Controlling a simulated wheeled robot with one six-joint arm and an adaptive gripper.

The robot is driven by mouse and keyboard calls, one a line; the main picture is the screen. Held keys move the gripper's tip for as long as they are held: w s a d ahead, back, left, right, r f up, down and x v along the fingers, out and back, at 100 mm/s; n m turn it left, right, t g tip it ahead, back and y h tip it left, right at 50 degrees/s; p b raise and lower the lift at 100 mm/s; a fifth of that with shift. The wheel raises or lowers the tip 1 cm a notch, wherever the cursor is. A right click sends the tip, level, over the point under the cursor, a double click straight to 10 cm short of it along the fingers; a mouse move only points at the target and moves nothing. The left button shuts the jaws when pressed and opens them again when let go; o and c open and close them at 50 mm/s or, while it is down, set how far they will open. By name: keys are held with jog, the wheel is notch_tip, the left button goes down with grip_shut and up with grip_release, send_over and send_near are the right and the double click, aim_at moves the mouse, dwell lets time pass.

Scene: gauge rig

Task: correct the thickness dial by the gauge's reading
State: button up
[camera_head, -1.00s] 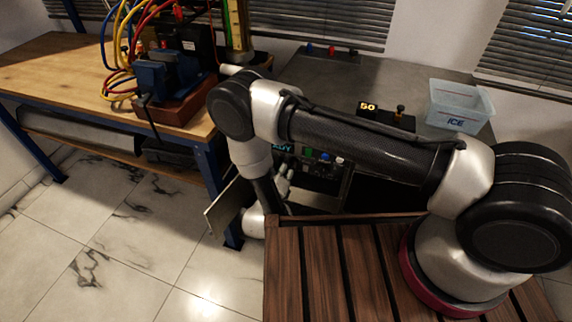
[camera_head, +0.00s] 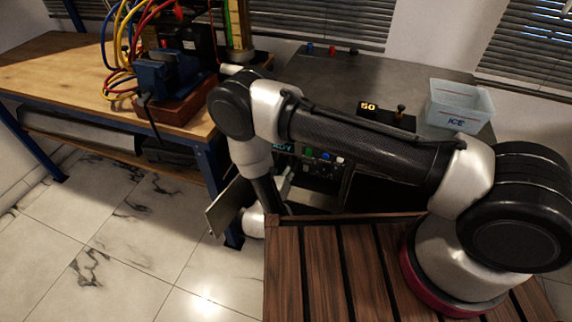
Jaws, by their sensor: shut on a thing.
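A thin grey plate (camera_head: 229,207) hangs tilted at the end of my arm, left of the wrist and in front of the blue bench leg. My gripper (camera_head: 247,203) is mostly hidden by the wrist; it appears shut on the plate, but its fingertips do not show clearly. A black box with a lit display reading 50 (camera_head: 369,106) and a small brown knob (camera_head: 400,110) stands on the dark table. I cannot tell whether it is the gauge or the thickness dial. A control panel (camera_head: 322,160) with coloured buttons and a lit display is partly hidden behind my arm.
The wooden bench (camera_head: 50,65) at left carries a blue vise (camera_head: 165,75) on a red-brown base, with coloured cables behind. A translucent ICE bin (camera_head: 459,105) stands on the dark table (camera_head: 320,75). Tiled floor lies clear at lower left.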

jog(key=shift+m, duration=1.1)
jog(key=o, duration=1.1)
jog(key=shift+c, duration=0.2)
